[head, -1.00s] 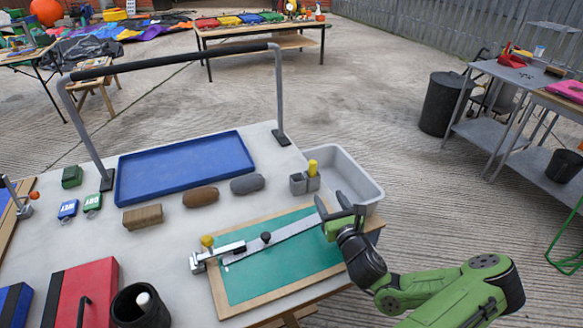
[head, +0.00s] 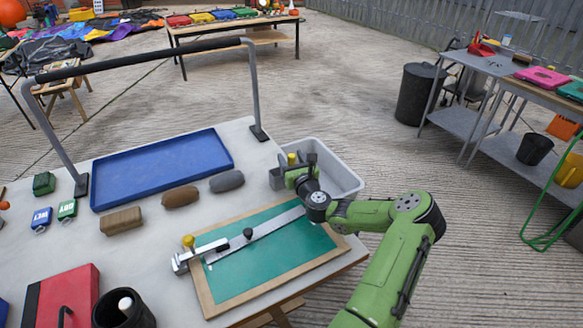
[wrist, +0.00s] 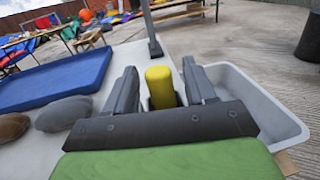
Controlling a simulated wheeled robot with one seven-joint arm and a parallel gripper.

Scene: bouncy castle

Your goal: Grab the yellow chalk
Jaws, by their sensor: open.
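The yellow chalk (head: 291,158) stands upright in a small grey block holder (head: 276,179) near the right edge of the table. In the wrist view the yellow chalk (wrist: 160,86) shows as a thick cylinder, framed between the two dark fingers. My gripper (head: 297,170) is open at the holder, with the arm reaching in from the right. In the wrist view my gripper (wrist: 161,80) has a finger on each side of the chalk, with gaps on both sides. The chalk's lower end is hidden by the gripper body.
A grey bin (head: 341,176) stands just right of the holder. A green board (head: 270,262) with a metal rule lies in front. Grey (head: 227,181) and brown (head: 181,197) rounded blocks and a blue tray (head: 165,168) are left. A black-topped rail frame (head: 140,60) rises behind.

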